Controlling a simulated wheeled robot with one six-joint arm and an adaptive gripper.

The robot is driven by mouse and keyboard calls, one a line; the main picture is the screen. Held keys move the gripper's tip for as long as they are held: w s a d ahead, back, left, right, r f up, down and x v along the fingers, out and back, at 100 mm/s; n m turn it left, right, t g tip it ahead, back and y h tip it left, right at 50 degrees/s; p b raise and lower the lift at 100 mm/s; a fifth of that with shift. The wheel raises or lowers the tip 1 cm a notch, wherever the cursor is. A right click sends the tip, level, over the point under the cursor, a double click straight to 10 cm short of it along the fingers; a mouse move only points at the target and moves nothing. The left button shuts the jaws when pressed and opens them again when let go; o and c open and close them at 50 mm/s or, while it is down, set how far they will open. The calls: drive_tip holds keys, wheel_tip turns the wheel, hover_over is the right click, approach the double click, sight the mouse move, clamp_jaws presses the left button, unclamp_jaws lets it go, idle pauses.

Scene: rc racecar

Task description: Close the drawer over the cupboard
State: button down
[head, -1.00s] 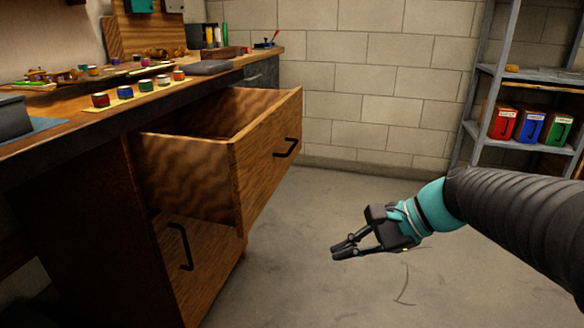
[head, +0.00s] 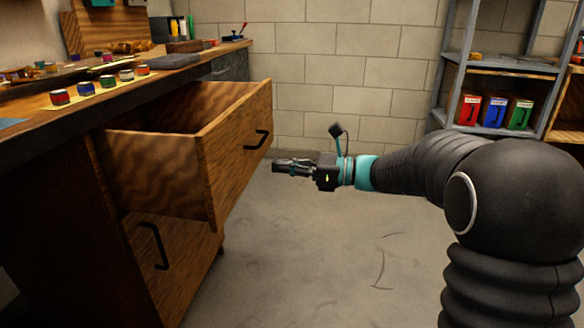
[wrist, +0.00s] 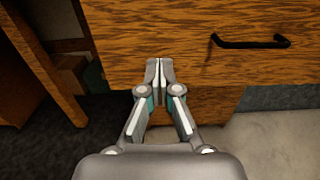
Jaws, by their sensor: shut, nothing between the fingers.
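The wooden drawer (head: 238,140) is pulled well out from under the workbench, above the cupboard (head: 165,260). Its front has a black bar handle (head: 257,139). The cupboard door below has its own black handle (head: 154,245) and looks shut. My gripper (head: 276,163) is shut and empty, to the right of the drawer front and pointing left at it. In the wrist view the shut fingertips (wrist: 159,64) overlap the lower part of the drawer front (wrist: 160,30), with the drawer handle (wrist: 250,42) to their right. I cannot tell whether they touch it.
The workbench top (head: 50,118) holds several small paint pots (head: 93,86). A metal shelf with red, blue and green boxes (head: 494,111) stands at the back right. The concrete floor (head: 330,245) in front of the drawer is clear.

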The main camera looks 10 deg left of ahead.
sight(232, 161)
drive_tip(key=a, duration=0.9)
drive_tip(key=shift+w+a, duration=0.1)
drive_tip(key=shift+w, duration=0.25)
drive_tip(key=shift+w+a, duration=0.1)
drive_tip(key=shift+a, duration=0.05)
